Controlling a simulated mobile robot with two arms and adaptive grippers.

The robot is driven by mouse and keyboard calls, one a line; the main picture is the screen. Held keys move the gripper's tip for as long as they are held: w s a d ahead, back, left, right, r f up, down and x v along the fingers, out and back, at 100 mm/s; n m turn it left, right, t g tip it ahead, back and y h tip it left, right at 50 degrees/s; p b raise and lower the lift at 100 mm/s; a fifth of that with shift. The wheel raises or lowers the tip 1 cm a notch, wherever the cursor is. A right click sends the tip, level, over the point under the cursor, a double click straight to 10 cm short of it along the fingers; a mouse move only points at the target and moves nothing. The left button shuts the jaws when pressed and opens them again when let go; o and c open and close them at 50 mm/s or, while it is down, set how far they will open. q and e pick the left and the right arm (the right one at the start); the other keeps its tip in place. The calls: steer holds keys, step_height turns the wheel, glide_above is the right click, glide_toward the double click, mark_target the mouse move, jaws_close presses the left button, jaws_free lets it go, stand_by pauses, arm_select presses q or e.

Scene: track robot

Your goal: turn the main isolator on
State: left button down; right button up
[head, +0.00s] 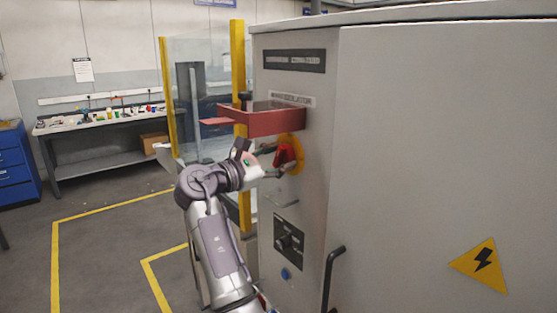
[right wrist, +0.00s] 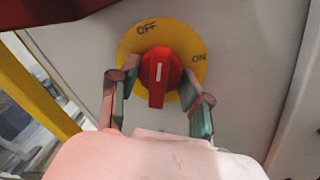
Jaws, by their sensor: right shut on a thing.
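The main isolator is a red rotary knob (head: 284,155) on a round yellow plate (head: 297,160), on the narrow face of a grey cabinet (head: 430,130). In the right wrist view the red knob (right wrist: 158,72) has a white line that points up, nearer the OFF label than the ON label at the plate's right side. My right gripper (head: 272,160) is at the knob. Its two fingers, seen in the right wrist view (right wrist: 158,102), stand on either side of the knob, and it is shut on it. My left gripper is not in view.
A red open-topped box or guard (head: 262,120) juts out just above the knob. A yellow post (head: 238,60) stands behind my arm. A workbench (head: 100,125) is far left.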

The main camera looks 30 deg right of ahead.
steer(key=m+b, duration=0.1)
steer(key=m, duration=0.2)
steer(key=shift+f, duration=0.1)
steer(key=m+b, duration=0.2)
steer(key=m, duration=0.1)
steer(key=shift+m+g, duration=0.3)
steer(key=shift+m, duration=0.1)
steer(key=m+b, duration=0.2)
steer(key=m, duration=0.2)
steer(key=shift+m+g+h+b, duration=0.3)
steer(key=shift+h+b, duration=0.05)
steer(key=shift+h, duration=0.05)
steer(key=shift+w+m+b, duration=0.1)
steer(key=shift+m+b, duration=0.45)
steer(key=shift+m, duration=0.65)
steer(key=o, duration=1.2)
steer(key=shift+c, duration=0.2)
